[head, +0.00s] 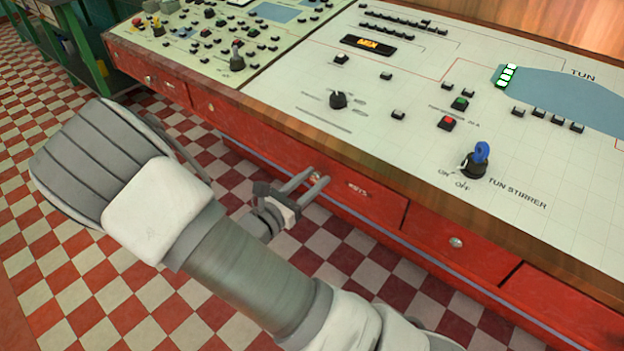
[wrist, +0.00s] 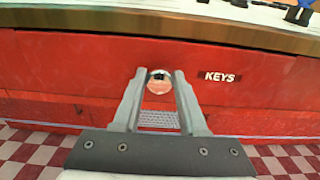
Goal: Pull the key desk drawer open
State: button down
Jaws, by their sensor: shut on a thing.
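The key desk drawer (wrist: 60,65) has a red front with a dark KEYS label (wrist: 220,76) in the wrist view; its label also shows in the head view (head: 359,190). The drawer front looks flush under the desk's wooden edge. Its round metal knob (wrist: 159,84) sits left of the label. My gripper (wrist: 159,74) has its two fingers on either side of the knob and is shut on it. In the head view my gripper (head: 308,183) reaches the drawer front from below left, and its fingers partly hide the knob.
The desk top (head: 400,140) carries switches, buttons and a blue-handled TUN STIRRER switch (head: 480,155). Other red drawers with knobs lie along the front, one to the right (head: 455,243) and one to the left (head: 210,106). The checkered floor (head: 50,240) in front looks clear.

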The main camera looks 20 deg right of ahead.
jog(key=shift+a, duration=0.1)
dwell(0.3)
jog(key=p+v, duration=0.6)
jog(key=v, duration=1.9)
jog(key=shift+s+a, duration=0.25)
jog(key=shift+s, duration=0.05)
jog(key=shift+c, duration=2.4)
grip_release()
jog(key=shift+w, duration=0.1)
jog(key=shift+a, duration=0.1)
jog(key=p+v, duration=0.1)
jog(key=v, duration=1.6)
jog(key=shift+p, duration=0.4)
